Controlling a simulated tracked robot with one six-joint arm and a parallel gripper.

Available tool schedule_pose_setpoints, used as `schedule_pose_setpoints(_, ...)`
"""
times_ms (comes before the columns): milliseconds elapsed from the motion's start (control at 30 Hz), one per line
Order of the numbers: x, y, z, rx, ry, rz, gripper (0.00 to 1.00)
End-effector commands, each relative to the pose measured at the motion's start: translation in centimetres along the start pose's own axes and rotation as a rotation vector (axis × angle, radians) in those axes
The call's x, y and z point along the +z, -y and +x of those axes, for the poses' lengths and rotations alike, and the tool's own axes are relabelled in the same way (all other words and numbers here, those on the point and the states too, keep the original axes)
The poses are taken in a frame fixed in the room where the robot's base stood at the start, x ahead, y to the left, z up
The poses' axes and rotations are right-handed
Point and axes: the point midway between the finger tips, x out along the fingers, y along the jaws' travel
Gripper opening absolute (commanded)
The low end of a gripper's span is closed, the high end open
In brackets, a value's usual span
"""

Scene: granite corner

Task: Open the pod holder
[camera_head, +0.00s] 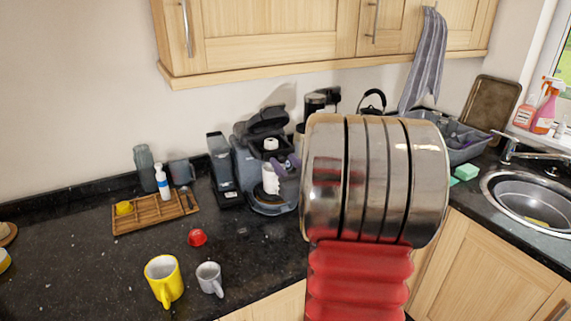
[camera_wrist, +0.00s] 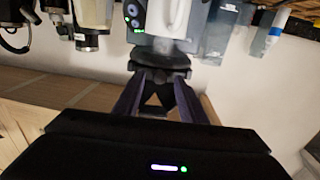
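The dark grey coffee machine (camera_head: 245,160) stands on the counter by the back wall. Its black top part (camera_head: 268,117), which looks like the pod holder lid, sits high and tilted. In the wrist view, which is upside down, the machine (camera_wrist: 155,20) is at the top centre and its dark top part (camera_wrist: 160,60) lies just beyond my fingertips. My gripper (camera_wrist: 160,82) has two purple-grey fingers spread apart, with nothing clearly held between them. I cannot tell whether they touch the top part. In the head view my arm hides most of the gripper.
A yellow mug (camera_head: 163,280), a grey mug (camera_head: 209,278) and a red pod (camera_head: 197,237) are in front on the counter. A wooden tray (camera_head: 150,220) is at left. A black kettle (camera_head: 372,103) is behind my arm. Wall cupboards (camera_head: 280,35) hang above.

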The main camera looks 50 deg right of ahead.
Motion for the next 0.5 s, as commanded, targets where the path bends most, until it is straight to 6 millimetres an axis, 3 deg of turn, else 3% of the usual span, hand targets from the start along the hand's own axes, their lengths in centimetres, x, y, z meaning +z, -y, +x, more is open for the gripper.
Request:
schedule_pose_setpoints(267, -0.02, 0.0, 0.07, 0.0, 0.0, 0.0, 0.37)
schedule_pose_setpoints(500, -0.03, -0.01, 0.05, 0.0, -0.001, 0.0, 0.2)
